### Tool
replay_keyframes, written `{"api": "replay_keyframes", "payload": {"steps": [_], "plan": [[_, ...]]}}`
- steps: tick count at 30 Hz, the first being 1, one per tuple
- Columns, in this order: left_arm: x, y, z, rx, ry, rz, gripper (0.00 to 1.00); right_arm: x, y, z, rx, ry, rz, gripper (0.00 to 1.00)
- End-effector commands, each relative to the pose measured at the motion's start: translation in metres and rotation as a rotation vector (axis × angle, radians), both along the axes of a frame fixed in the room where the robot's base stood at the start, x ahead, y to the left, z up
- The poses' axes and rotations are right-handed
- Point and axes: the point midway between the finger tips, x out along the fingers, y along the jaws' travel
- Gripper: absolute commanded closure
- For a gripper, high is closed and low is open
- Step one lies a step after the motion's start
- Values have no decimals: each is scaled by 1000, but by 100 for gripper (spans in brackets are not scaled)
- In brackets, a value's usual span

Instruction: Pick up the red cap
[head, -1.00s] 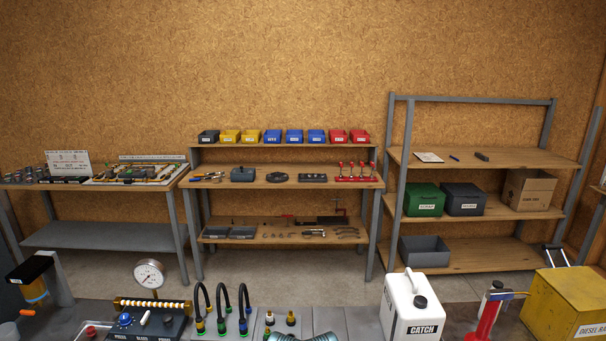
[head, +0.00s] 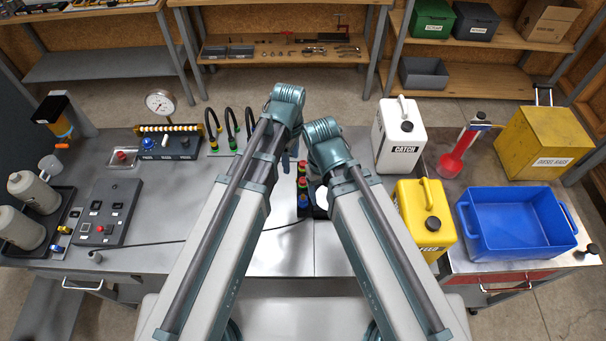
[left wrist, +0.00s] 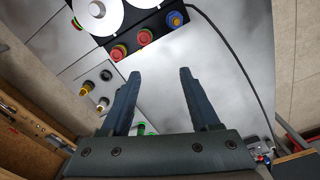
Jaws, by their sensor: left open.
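A dark block (left wrist: 125,30) carries a row of caps, two red and one blue. One red cap (left wrist: 145,36) sits in the middle of the row, another red cap (left wrist: 119,52) at one end and the blue cap (left wrist: 174,19) at the other. In the head view a red cap (head: 304,165) shows in the gap between my two arms. My left gripper (left wrist: 159,73) is open and empty, its fingers apart over the grey bench short of the row. In the head view its jaws are mostly hidden by my arm. My right gripper is hidden behind its arm.
Black hoses (head: 232,122) and a gauge (head: 160,103) stand at the back. A white CATCH jug (head: 399,150), yellow jug (head: 421,220) and blue bin (head: 515,225) are on the right. A control box (head: 106,212) is on the left.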

Motion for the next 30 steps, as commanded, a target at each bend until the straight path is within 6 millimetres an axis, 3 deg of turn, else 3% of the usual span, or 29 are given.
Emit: {"api": "replay_keyframes", "payload": {"steps": [7,17,23,30], "plan": [[19,-22,12,-8,2,326,38,0,0,12,0,0,-1,26],[21,-26,11,-10,2,403,38,0,0,11,0,0,-2,26],[21,-26,-5,-10,2,401,38,0,0,-5,0,0,-1,26],[21,-26,-39,-10,2,401,38,0,0,-39,-1,-1,4,26]]}}
